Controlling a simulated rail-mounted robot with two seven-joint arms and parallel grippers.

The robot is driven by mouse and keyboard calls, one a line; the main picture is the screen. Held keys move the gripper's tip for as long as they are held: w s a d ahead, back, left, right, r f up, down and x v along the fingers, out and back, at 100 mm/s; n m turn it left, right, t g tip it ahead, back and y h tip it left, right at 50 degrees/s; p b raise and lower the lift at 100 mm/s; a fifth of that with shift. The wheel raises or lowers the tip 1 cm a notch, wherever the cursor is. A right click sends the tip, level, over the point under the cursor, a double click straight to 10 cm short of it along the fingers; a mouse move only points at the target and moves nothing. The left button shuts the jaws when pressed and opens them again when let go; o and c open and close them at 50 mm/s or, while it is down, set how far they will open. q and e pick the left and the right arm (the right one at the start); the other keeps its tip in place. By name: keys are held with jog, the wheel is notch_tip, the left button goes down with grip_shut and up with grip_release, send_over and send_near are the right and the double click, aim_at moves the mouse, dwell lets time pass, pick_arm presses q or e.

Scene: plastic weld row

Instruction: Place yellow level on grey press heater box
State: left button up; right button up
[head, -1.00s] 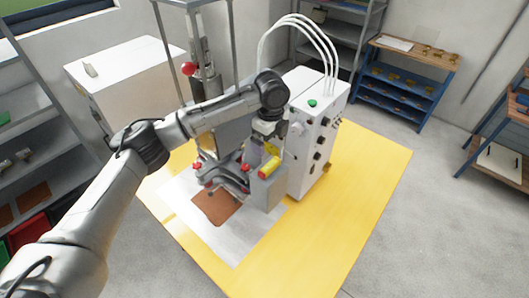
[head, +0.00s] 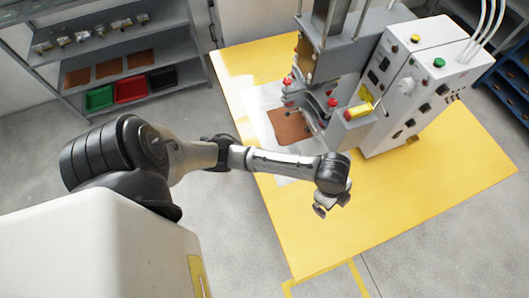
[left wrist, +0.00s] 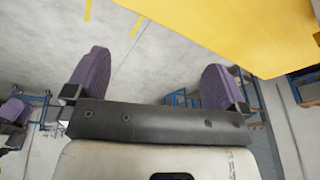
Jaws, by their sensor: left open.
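The yellow level (head: 359,110), with a red end, lies on top of the grey press heater box (head: 350,132) in the head view. The box stands beside the white control cabinet. My left gripper (head: 322,209) is apart from both, over the yellow table near its front edge. In the left wrist view, its two purple-padded fingers (left wrist: 157,78) are spread wide with nothing between them. The level and the box are outside the wrist view. My right gripper is not in view.
The white control cabinet (head: 415,80) with buttons and hoses stands behind the heater box. A brown sheet (head: 288,125) lies on a pale mat left of the box. The front of the yellow table (head: 400,210) is clear. Grey shelves (head: 120,60) hold coloured trays at the left.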

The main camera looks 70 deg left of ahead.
pick_arm(q)
jog(key=s+a+f+n+y, duration=0.1)
jog(key=s+a+n, duration=0.2)
jog(key=s, duration=0.7)
jog(key=s+a+f+n+t+y, duration=0.1)
jog(key=s+a+n, duration=0.2)
jog(key=s+n, duration=0.5)
jog(key=shift+s+t, duration=0.3)
jog(key=shift+s, duration=0.6)
jog(key=shift+f, duration=0.1)
